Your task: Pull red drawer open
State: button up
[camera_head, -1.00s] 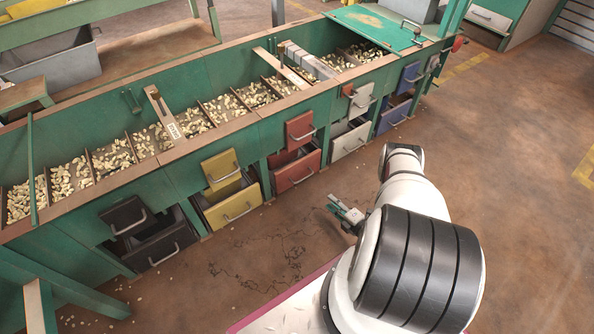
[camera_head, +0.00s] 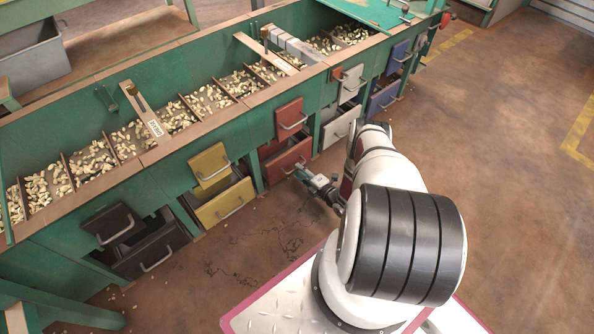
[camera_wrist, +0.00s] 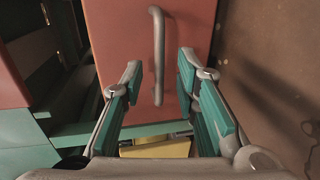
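The red drawer (camera_head: 286,162) is in the lower row of the green hopper bench, below a red flap (camera_head: 289,120) with its own handle. In the wrist view the red drawer front (camera_wrist: 120,40) fills the upper middle, and its grey bar handle (camera_wrist: 158,50) runs upright in the picture. My gripper (camera_head: 302,173) is close in front of this drawer. In the wrist view my gripper (camera_wrist: 160,70) is open, its fingers on either side of the lower part of the handle. I cannot tell whether they touch it; a gap shows on both sides.
A yellow drawer (camera_head: 225,204) and a black drawer (camera_head: 152,250) stand out to the left. A white drawer (camera_head: 338,129) and a blue drawer (camera_head: 384,98) are to the right. Nuts fill the bench's compartments. The brown floor (camera_head: 500,150) on the right is clear.

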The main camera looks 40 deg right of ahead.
jog(key=shift+w+f+b, duration=0.15)
jog(key=shift+w+b, duration=0.1)
jog(key=shift+w, duration=0.45)
jog(key=shift+w+f+b, duration=0.1)
jog(key=shift+w+b, duration=0.1)
jog(key=shift+w, duration=0.5)
grip_shut()
jog(key=shift+s, duration=0.1)
